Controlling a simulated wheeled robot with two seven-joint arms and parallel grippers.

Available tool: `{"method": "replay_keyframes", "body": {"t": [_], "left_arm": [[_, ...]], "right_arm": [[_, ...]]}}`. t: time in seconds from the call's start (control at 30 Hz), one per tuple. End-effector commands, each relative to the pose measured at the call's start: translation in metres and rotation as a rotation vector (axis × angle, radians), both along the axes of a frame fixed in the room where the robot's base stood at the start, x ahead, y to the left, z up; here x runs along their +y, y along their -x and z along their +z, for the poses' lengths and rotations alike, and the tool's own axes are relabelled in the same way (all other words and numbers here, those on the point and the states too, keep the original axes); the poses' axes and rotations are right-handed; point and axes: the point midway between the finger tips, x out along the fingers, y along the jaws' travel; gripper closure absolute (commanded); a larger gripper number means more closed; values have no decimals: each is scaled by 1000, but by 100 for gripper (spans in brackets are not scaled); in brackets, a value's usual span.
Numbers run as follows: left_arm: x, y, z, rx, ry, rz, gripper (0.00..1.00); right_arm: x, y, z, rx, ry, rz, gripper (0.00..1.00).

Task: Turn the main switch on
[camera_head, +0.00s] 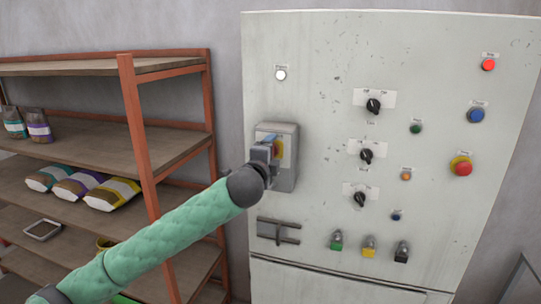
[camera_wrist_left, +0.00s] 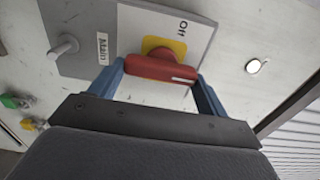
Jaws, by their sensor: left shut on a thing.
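The main switch is a red rotary handle (camera_wrist_left: 160,68) on a yellow plate (camera_wrist_left: 163,46), set on a grey box (camera_wrist_left: 85,35) on the cabinet front. The wrist view shows the labels "Main" and "Off" on the box. My left gripper (camera_wrist_left: 162,82) is shut on the red handle, with one blue finger at each end of it. In the head view my left gripper (camera_head: 272,150) is at the box (camera_head: 286,178) and hides most of the handle. My right gripper is not in view.
The pale cabinet (camera_head: 330,110) carries several knobs, buttons and lamps to the right of the box. A white lamp (camera_head: 280,75) is above it and a latch handle (camera_head: 278,231) below. A shelf rack (camera_head: 130,110) with bags stands close on the left.

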Motion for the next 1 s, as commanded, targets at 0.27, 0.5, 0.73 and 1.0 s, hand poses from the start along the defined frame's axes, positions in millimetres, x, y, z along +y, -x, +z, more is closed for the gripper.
{"method": "replay_keyframes", "body": {"t": [0.27, 0.5, 0.73, 1.0], "left_arm": [[-1, 1, -2, 1, -8, -2, 46], [-1, 1, -2, 1, -7, -2, 2], [0, 0, -1, 0, -5, -1, 2], [4, 13, -4, -1, -5, 0, 2]], "right_arm": [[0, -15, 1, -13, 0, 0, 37], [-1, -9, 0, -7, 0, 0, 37], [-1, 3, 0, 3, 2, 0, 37], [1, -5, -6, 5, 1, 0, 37]]}}
